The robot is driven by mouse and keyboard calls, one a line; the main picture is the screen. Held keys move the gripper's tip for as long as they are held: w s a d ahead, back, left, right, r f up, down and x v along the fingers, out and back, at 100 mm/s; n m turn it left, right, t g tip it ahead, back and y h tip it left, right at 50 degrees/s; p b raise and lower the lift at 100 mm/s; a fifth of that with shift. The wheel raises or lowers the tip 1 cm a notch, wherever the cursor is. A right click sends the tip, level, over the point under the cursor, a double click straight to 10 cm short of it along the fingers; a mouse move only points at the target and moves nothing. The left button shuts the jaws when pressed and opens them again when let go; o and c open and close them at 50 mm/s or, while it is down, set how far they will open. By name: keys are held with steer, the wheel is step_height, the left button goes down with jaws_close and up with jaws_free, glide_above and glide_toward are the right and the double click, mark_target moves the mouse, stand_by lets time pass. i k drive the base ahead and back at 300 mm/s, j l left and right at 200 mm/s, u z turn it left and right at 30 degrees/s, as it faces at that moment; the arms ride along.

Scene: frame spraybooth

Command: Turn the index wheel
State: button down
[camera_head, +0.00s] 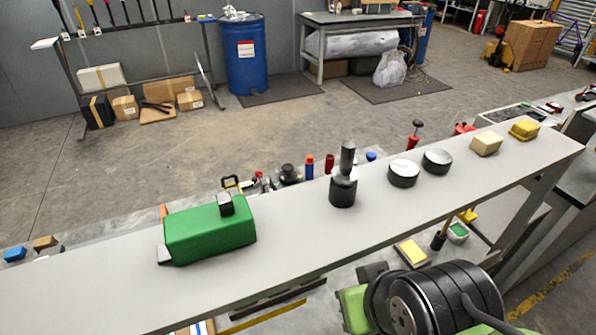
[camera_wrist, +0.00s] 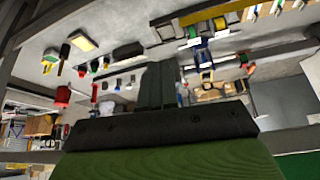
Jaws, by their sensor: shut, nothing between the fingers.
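My gripper (camera_wrist: 158,68) shows in the wrist view. Its two dark fingers are together with nothing between them, in front of a black crossbar and green body. In the head view I cannot make out the fingers. No part is clearly recognisable as the index wheel in either view. A dark upright cylinder with a narrower post (camera_head: 343,182) stands on the long grey shelf (camera_head: 290,245). Two round dark pucks with pale tops, a left one (camera_head: 404,173) and a right one (camera_head: 437,161), sit farther right. My gripper touches nothing that I can see.
A green box-like device (camera_head: 210,228) with a dark knob sits left on the shelf. A cream block (camera_head: 486,144) and a yellow block (camera_head: 525,130) sit at its right end. Bottles and tools line its far side. A blue drum (camera_head: 247,57) stands behind, beyond open floor.

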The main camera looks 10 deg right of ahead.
mark_target(288, 174)
steer(key=k+l+u, duration=0.15)
steer(key=k+l, duration=0.2)
steer(key=k+l+u, duration=0.2)
steer(key=k, duration=0.25)
steer(key=l, duration=0.1)
